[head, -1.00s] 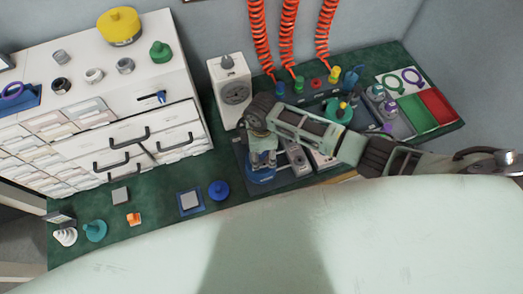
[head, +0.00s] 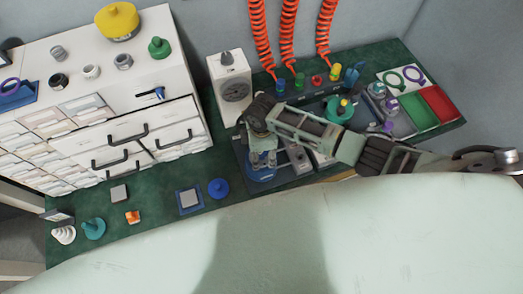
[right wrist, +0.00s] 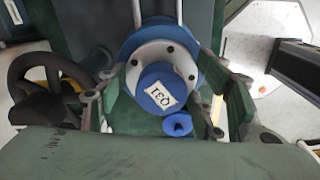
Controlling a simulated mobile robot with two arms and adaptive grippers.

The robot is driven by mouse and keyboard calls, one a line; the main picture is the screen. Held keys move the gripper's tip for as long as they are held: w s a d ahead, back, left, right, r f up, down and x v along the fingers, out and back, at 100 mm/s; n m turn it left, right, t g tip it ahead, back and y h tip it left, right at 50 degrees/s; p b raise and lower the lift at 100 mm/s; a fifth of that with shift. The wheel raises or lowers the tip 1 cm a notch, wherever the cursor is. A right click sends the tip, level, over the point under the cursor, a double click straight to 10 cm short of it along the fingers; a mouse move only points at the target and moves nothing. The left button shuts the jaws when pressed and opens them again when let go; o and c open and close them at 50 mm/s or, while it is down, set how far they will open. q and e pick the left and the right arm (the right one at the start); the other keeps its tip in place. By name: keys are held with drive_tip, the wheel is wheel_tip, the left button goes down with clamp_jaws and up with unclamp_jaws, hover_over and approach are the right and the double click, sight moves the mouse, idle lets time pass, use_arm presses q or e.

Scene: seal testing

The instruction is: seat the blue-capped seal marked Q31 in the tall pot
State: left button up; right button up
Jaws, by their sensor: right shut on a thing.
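My right gripper (head: 262,150) is over the blue-based stand (head: 262,176) near the front edge of the green bench. In the right wrist view, a round blue cap (right wrist: 160,94) with a white Q31 label, upside down, sits between the two fingers of my right gripper (right wrist: 165,100), which is shut on this seal. A pale ring with dark bolt holes (right wrist: 181,55) and a blue rim surround the cap. I cannot tell which ring parts belong to the seal or a pot, or how deep the seal sits. My left gripper is not in view.
A blue round piece (head: 218,188) and a blue-edged square plate (head: 190,200) lie to the left. A white box with a dial (head: 232,88) stands behind the gripper. Green and red trays (head: 437,104) are at the right.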

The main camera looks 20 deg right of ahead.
drive_tip(key=o, duration=1.7)
wheel_tip(320, 180, up, 12)
drive_tip(key=shift+f, duration=0.1)
drive_tip(key=shift+s, duration=0.15)
